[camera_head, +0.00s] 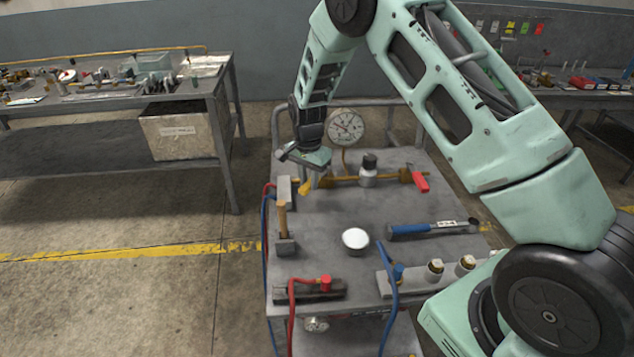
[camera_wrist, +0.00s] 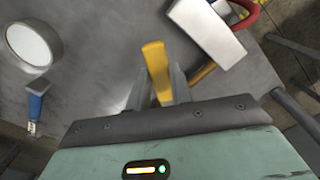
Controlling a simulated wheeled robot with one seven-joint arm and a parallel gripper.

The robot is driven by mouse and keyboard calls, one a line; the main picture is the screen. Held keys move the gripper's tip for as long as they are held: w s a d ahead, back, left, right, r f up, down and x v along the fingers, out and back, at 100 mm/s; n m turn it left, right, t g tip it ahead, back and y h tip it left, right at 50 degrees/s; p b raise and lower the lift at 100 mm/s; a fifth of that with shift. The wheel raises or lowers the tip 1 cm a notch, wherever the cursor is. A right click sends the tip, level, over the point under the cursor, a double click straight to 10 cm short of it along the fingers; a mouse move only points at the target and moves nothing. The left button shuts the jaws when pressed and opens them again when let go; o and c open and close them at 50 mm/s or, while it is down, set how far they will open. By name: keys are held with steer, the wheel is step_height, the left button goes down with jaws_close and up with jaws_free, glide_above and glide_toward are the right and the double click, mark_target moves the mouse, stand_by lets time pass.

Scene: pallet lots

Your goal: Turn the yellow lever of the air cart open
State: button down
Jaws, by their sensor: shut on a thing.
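The air cart (camera_head: 325,225) is a grey metal-topped trolley with a brass pipe (camera_head: 345,179) along its far part and a round pressure gauge (camera_head: 347,126) behind. The yellow lever (camera_head: 305,188) is at the left end of this pipe. My gripper (camera_head: 314,179) reaches down over it from behind. In the wrist view the yellow lever (camera_wrist: 157,68) stands between the two fingers of my gripper (camera_wrist: 160,92), which is shut on it. The lever's tip sticks out past the fingers. Its pivot is hidden. A red lever (camera_head: 419,181) is at the pipe's right end.
Benches stand left and right; floor left is clear.

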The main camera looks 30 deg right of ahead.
steer(key=w+m, duration=0.1)
steer(key=w+a+m, duration=0.1)
steer(key=m, duration=0.1)
steer(key=w+m, duration=0.2)
steer(key=shift+w+a+m, duration=0.1)
steer(key=shift+m, duration=0.2)
steer(key=shift+w+m, duration=0.9)
steer(key=shift+m, duration=0.3)
steer(key=shift+w+d+m, duration=0.2)
steer(key=shift+w+m, duration=0.25)
steer(key=shift+m, duration=0.15)
steer(key=shift+w+d+m, duration=0.15)
steer(key=shift+w+m, duration=0.25)
steer(key=shift+m, duration=0.2)
steer(key=c, duration=1.2)
jaws_free()
steer(key=shift+c, duration=0.2)
steer(key=shift+r, duration=0.15)
step_height(320, 180, up, 17)
steer(key=b, duration=0.2)
steer(key=shift+b, duration=0.3)
